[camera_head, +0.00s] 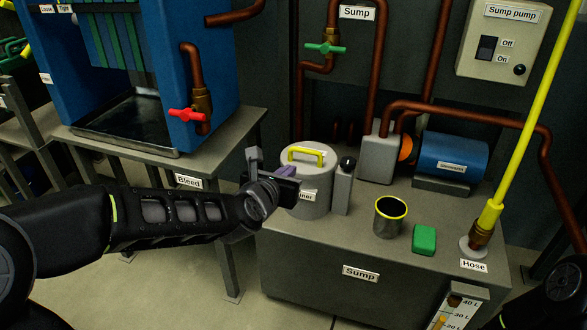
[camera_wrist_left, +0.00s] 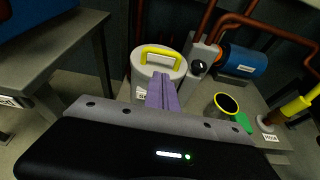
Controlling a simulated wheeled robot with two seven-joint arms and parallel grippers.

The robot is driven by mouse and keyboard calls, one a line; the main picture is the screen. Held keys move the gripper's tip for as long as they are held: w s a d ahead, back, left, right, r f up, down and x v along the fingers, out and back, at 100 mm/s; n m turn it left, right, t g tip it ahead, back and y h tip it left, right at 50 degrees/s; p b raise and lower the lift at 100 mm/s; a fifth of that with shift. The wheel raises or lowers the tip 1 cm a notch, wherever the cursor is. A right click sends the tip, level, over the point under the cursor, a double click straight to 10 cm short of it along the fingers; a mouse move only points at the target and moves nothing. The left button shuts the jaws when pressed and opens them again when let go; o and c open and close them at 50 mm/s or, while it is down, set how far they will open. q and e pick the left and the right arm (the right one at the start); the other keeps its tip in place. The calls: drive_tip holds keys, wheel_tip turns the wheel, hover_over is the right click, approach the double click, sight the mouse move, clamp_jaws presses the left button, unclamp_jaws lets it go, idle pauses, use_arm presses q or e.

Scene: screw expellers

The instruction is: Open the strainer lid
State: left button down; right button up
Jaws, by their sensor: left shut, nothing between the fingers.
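The strainer (camera_head: 309,200) is a grey cylinder on the sump top, with its label partly covered by my left gripper. Its round lid (camera_head: 318,168) lies flat on top and carries a yellow handle (camera_head: 306,154). The handle also shows in the left wrist view (camera_wrist_left: 160,52), just beyond the fingertips. My left gripper (camera_head: 286,170) is at the strainer's near left side, below the handle and apart from it. Its purple fingers (camera_wrist_left: 161,82) are together and empty. My right gripper is not in view; only a dark part of my right arm shows at the lower right.
A grey post with a black knob (camera_head: 343,186) stands close right of the strainer. A yellow-rimmed cup (camera_head: 389,222), a green block (camera_head: 424,240) and a yellow hose (camera_head: 512,140) are farther right. A blue motor (camera_head: 452,158) and copper pipes stand behind. A table (camera_head: 222,146) is at left.

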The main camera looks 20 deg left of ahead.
sight(300, 172)
use_arm(q)
drive_tip(key=b+x, duration=0.1)
drive_tip(key=x, duration=0.8)
drive_tip(key=shift+w+f, duration=0.1)
drive_tip(key=shift+w, duration=0.2)
